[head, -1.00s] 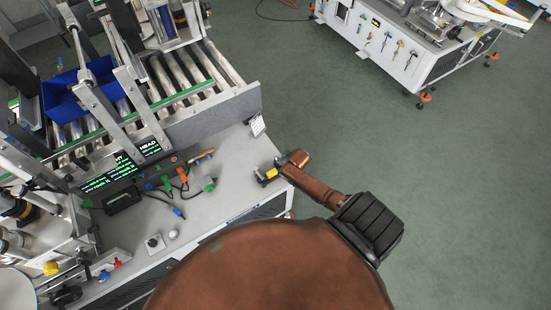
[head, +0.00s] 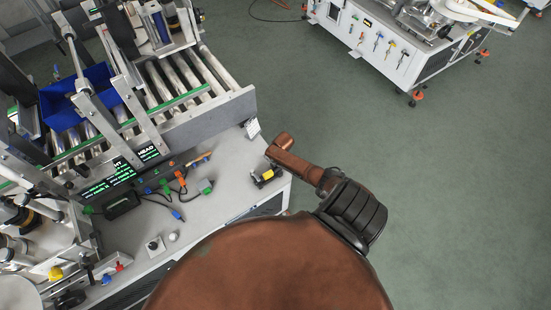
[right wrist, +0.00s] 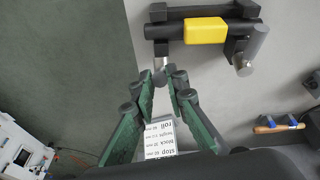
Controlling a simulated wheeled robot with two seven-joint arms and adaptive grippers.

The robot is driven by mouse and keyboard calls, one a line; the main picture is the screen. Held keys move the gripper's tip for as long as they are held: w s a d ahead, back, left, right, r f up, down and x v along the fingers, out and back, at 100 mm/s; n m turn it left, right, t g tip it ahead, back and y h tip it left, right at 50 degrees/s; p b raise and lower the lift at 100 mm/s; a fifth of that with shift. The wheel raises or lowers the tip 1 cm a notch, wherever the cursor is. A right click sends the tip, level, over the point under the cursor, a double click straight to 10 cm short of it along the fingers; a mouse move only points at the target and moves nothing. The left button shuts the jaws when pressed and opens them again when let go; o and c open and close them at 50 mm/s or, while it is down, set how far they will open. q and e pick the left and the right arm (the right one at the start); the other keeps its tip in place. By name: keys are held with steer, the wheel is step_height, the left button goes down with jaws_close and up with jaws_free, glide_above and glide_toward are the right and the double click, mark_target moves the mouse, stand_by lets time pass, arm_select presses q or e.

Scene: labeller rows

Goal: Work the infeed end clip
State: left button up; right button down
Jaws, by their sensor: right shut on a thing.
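The infeed end clip (head: 268,177) is a dark bar with a yellow sleeve on the bench's right corner. In the right wrist view its yellow sleeve (right wrist: 205,30) is at the top, with a silver knob on the right and a short metal lever (right wrist: 160,66) on the left. My right gripper (right wrist: 163,82) has its dark green fingers drawn together at the lever's end, shut on it; the exact contact is partly hidden. My left gripper is in neither view.
Cables and coloured connectors (head: 180,180) lie on the bench. Open green floor (head: 450,190) is on the right.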

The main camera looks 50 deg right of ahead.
steer(key=c, duration=1.9)
jaws_free()
steer(key=v, duration=1.2)
